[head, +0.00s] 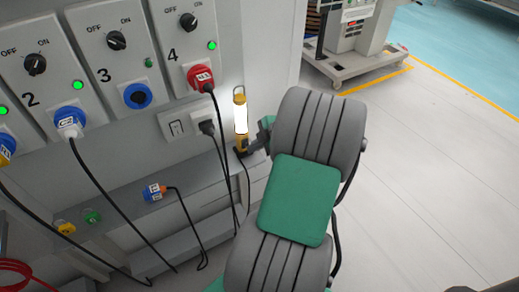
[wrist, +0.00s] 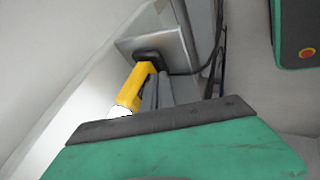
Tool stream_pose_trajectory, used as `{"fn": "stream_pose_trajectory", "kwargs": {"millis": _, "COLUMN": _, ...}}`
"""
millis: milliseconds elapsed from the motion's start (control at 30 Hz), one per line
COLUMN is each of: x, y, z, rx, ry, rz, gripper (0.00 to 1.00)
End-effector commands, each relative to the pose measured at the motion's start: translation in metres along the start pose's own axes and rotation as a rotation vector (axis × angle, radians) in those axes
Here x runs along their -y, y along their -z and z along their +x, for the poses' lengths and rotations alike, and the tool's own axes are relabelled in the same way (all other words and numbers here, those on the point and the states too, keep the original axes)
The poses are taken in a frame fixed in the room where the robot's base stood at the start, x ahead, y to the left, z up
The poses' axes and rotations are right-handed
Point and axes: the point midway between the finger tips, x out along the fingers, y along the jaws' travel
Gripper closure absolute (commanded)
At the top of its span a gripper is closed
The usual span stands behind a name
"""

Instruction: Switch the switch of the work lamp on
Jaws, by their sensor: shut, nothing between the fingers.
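The work lamp (head: 240,116) stands upright on the grey ledge against the wall in the head view. Its tube glows bright white between a yellow top and a yellow lower body. In the wrist view its yellow body (wrist: 133,87) and dark base show, with a bright white part at the lower end. My gripper (head: 250,147) is shut and empty, at the lower part of the lamp on its right side. Its grey fingers (wrist: 157,92) lie right beside the yellow body; whether they touch it, I cannot tell. The lamp's switch is not distinguishable.
Wall panels with rotary switches and numbers stand left, with a red plug (head: 201,78) under panel 4 and a blue plug (head: 70,122) under panel 2. Black cables hang near the lamp. A loose blue connector (head: 154,192) lies on the ledge (head: 120,204).

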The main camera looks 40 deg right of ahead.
Motion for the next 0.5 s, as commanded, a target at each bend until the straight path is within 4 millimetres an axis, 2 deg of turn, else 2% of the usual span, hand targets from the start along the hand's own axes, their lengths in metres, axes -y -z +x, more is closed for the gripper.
{"fn": "stream_pose_trajectory", "kwargs": {"millis": 500, "x": -0.009, "y": 0.008, "z": -0.013, "rx": -0.002, "ry": 0.001, "rz": -0.004, "gripper": 1.0}}
